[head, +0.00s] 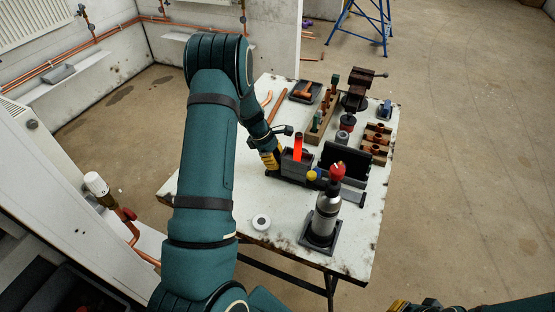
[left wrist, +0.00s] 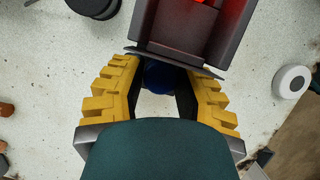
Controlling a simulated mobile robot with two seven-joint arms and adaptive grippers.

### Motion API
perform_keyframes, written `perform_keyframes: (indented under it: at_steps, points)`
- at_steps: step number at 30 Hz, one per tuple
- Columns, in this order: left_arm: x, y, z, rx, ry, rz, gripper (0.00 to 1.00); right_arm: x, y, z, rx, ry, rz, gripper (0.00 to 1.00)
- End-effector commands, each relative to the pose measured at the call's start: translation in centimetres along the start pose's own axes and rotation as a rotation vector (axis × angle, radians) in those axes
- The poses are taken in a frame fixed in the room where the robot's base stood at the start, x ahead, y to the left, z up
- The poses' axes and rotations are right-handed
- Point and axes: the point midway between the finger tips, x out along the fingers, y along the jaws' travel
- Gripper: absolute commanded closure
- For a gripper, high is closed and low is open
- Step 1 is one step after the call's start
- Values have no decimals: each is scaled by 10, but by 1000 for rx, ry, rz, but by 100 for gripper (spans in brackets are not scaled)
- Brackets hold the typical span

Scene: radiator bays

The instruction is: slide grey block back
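The grey block (head: 296,167) is a dark grey, box-like piece on the workbench with a glowing red upright part in it. In the left wrist view the grey block (left wrist: 190,35) fills the top middle, its near edge just beyond my fingertips. My left gripper (left wrist: 158,75) has its yellow fingers apart, with a blue round knob (left wrist: 157,77) between them and a visible gap. In the head view my left gripper (head: 271,158) is at the block's left end, partly hidden by my arm. Whether it touches the block is unclear. My right gripper (head: 402,306) is cut off at the bottom edge.
The workbench (head: 285,221) also bears a silver bottle with a red top (head: 326,210), a dark open case (head: 345,163), a vise (head: 357,88), a wooden tool rack (head: 322,117) and a white roll (head: 261,222). The bench's front left is mostly clear.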

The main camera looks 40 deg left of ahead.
Motion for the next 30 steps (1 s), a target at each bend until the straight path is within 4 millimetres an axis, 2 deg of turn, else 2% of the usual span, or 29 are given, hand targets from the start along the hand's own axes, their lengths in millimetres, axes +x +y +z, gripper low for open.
perform_keyframes:
  at_steps: [1,2,14,17,30]
  points:
    - [0,0,-2,-3,2,0,48,0,0,0,0,0,0,100]
    - [0,0,-2,-3,2,0,39,0,0,0,0,0,0,100]
    - [-6,0,0,-1,-1,1,39,0,0,0,0,1,0,100]
    - [-18,1,0,0,-1,4,39,0,0,0,0,1,0,100]
    - [-101,0,0,-1,0,3,39,0,0,0,0,0,0,100]
